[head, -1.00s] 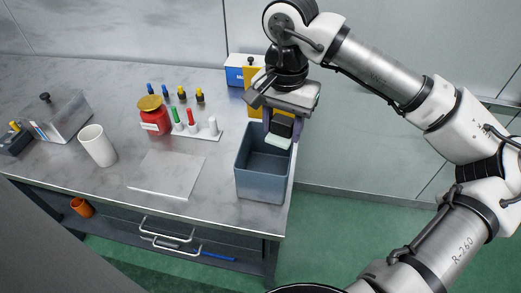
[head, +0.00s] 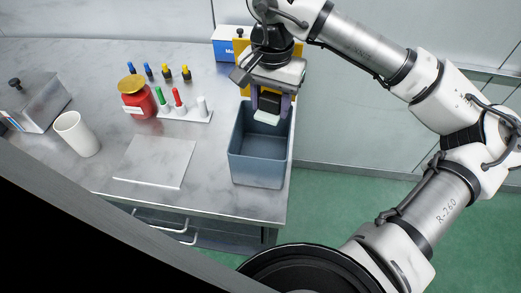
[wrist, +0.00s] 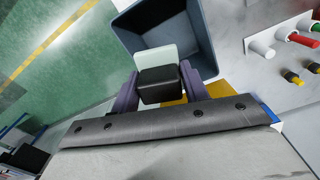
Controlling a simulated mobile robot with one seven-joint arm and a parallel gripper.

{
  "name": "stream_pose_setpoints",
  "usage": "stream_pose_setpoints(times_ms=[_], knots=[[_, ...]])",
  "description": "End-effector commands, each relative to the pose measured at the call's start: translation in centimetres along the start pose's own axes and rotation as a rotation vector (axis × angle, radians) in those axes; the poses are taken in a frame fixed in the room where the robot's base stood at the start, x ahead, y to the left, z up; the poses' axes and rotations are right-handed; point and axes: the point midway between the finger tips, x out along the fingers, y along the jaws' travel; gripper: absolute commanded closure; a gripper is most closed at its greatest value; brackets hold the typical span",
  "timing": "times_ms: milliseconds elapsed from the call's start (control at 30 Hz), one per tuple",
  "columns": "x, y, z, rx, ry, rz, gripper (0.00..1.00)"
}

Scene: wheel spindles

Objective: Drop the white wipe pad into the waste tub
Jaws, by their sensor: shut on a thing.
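The white wipe pad (head: 266,118) is a pale pad with a black block on top; it also shows in the wrist view (wrist: 157,54). My gripper (head: 270,104) is shut on it, with the purple fingers on either side of the black block (wrist: 158,82). The waste tub (head: 257,166) is a blue-grey open box near the right edge of the worktop. In the head view the pad appears over the back part of the tub's opening. In the wrist view the tub (wrist: 202,36) lies beyond the pad. The exact height of the pad above the rim is unclear.
A yellow item (head: 241,54) and a blue-and-white box (head: 226,45) stand behind the tub. Left of it are a rack of colored tubes (head: 185,117), a red jar (head: 138,100), a flat pale plate (head: 155,162) and a white cup (head: 77,134). Green floor is clear to the right.

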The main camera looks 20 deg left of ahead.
Motion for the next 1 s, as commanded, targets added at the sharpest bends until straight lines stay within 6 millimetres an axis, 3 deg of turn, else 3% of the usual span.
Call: stream_pose_setpoints(times_ms=[100, 400, 433, 600, 1000], knots=[[1.16, 0.01, 0.02, 0.0, -0.001, 0.0, 0.77], [1.28, 0.0, 0.0, 0.0, 0.0, 0.0, 0.77], [1.28, -0.01, 0.0, 0.0, 0.0, 0.0, 0.52], [1.27, -0.01, 0.01, 0.0, 0.0, 0.0, 0.3], [0.39, -0.05, -0.08, 0.001, 0.003, -0.001, 0.3]])
